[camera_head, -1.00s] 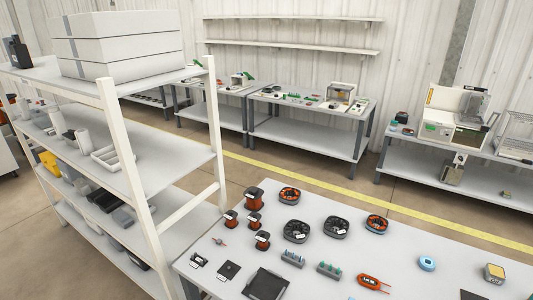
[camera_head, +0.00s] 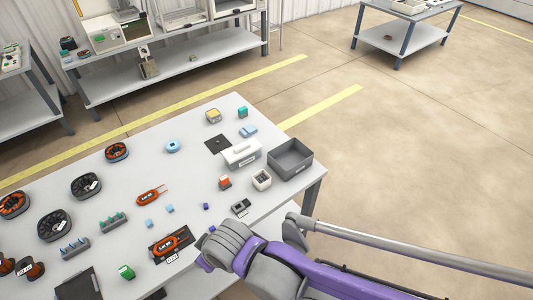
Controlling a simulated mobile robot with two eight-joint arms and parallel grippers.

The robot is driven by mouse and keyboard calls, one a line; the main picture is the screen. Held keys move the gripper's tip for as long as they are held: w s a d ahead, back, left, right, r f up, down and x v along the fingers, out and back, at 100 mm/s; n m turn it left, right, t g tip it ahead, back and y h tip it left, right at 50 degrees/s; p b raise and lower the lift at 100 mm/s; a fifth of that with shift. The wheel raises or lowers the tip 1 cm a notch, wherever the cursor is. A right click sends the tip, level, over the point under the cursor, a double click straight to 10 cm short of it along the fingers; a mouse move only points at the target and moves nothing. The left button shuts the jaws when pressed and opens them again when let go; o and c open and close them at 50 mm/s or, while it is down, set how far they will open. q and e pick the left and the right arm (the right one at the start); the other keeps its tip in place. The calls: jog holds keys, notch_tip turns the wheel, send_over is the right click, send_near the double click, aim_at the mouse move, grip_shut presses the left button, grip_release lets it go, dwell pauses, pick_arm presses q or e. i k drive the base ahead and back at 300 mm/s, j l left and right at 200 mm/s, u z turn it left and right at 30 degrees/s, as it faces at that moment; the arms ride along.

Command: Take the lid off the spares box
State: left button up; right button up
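A white box with a raised handle on its lid (camera_head: 242,152) sits toward the right part of the table, and a label shows on its front. The lid appears to be on it. I cannot read the label, so I cannot be sure it is the spares box. My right gripper (camera_head: 206,258) is over the front edge of the table, well apart from the white box. Its fingers are small and partly hidden by the hand, so I cannot tell whether it is open. My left gripper is not in view.
An open grey bin (camera_head: 290,158) stands right of the white box at the table's corner. A small white container (camera_head: 262,180) and a red-topped item (camera_head: 225,182) are in front. A dark mat (camera_head: 217,144) lies behind left. Motor parts (camera_head: 86,186) cover the table's left.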

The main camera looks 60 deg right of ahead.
aim_at(235, 153)
jog(key=z, duration=1.8)
jog(key=i+l+z, duration=0.25)
jog(key=i, duration=0.2)
jog(key=i+z, duration=0.25)
jog(key=i, duration=0.15)
